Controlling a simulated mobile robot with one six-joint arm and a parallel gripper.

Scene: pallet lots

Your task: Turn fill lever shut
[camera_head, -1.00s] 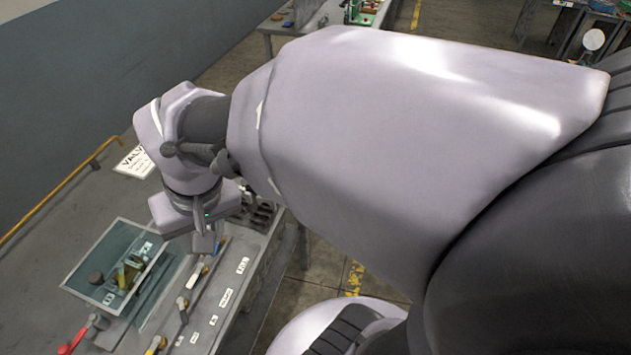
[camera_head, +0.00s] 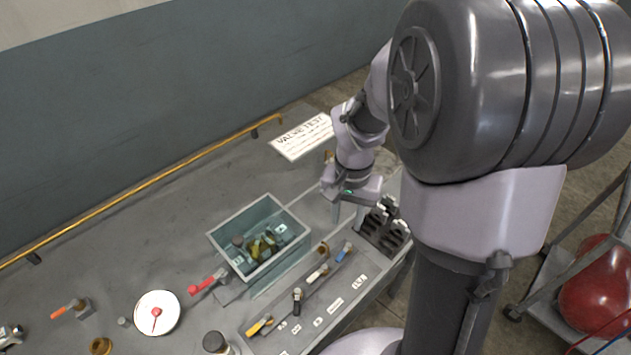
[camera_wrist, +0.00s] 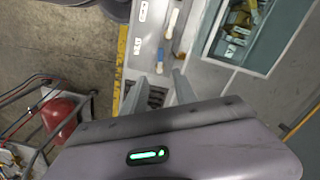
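A red-handled lever (camera_head: 208,283) sits at the near-left side of a glass-walled tank (camera_head: 228,232) on the bench. A row of smaller levers stands in front of the tank: a yellow one (camera_head: 262,325), a black-tipped one (camera_head: 297,300), a white one (camera_head: 317,275) and a blue one (camera_head: 345,252). I cannot read which lever is labelled fill. My gripper (camera_head: 348,216) hangs above the bench, right of the tank and apart from the levers. In the wrist view, its fingers (camera_wrist: 160,88) are spread with nothing between them.
A dark slotted rack (camera_head: 384,232) stands just right of my gripper. A white round gauge (camera_head: 157,312) and an orange-handled lever (camera_head: 68,308) are at the left. A yellow pipe (camera_head: 150,188) runs along the back wall. A cart with a red tank (camera_head: 600,285) stands at the right.

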